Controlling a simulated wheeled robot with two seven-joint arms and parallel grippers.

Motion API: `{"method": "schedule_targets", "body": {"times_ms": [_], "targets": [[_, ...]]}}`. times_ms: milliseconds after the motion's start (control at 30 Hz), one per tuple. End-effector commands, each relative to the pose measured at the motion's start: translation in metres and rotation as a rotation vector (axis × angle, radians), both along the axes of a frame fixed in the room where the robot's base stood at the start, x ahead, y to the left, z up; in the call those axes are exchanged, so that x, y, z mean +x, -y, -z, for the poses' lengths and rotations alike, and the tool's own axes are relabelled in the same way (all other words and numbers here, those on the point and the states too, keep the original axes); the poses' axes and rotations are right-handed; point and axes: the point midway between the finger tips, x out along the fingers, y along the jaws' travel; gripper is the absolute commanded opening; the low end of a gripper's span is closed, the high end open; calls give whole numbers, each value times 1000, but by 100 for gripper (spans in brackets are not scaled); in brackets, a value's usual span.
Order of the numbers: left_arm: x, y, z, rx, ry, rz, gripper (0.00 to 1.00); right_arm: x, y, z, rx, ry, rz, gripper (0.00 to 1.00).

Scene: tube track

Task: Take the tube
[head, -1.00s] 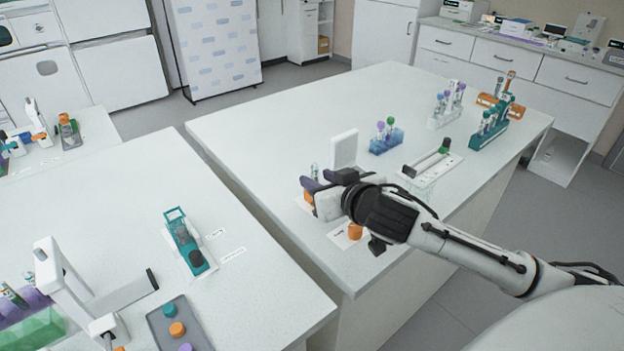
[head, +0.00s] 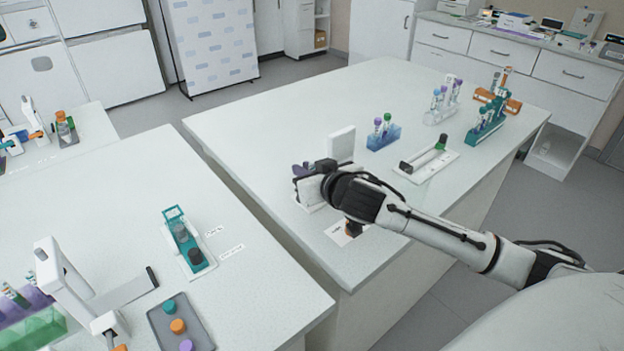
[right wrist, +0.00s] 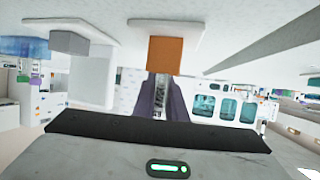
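My right gripper (head: 301,169) has purple fingers and reaches to the near left part of the right-hand table. In the right wrist view its fingers (right wrist: 163,97) are close together on both sides of a clear tube (right wrist: 162,88) and look shut on it. The tube stands at an orange block (right wrist: 165,55) on a white base (right wrist: 190,28); this view is upside down. Whether the tube's end is still in the block cannot be told. In the head view the gripper hides most of the tube and block. My left gripper is not in view.
A white upright box (head: 341,145) stands just behind the gripper. A blue rack (head: 384,138), a white rack (head: 441,113) and a teal rack (head: 487,129) hold tubes farther back. A white tray (head: 426,165) lies to the right. The table's far left is clear.

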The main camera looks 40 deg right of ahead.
Motion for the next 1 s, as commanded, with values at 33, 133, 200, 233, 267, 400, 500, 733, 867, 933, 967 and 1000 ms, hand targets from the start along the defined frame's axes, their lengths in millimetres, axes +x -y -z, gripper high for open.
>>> {"method": "schedule_targets", "body": {"times_ms": [33,133,200,233,267,400,500,733,867,933,967,1000], "targets": [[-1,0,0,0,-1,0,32,0,0,0,0,0,0,0],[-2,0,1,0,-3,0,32,0,0,0,0,0,0,0],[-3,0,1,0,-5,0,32,0,0,0,0,0,0,0],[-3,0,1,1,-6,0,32,0,0,0,0,0,0,0],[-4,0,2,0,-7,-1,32,0,0,-1,0,1,0,0],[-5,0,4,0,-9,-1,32,1,0,-14,0,6,-1,0],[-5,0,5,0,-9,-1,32,0,0,-32,-1,7,-1,0],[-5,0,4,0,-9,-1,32,0,0,-79,0,6,-1,0],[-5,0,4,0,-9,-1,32,0,0,-94,0,3,0,0],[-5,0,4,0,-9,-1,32,0,0,-98,0,2,0,0],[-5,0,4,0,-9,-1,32,0,0,-100,-1,2,0,0],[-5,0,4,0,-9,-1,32,0,0,-100,-1,1,-1,0]]}}
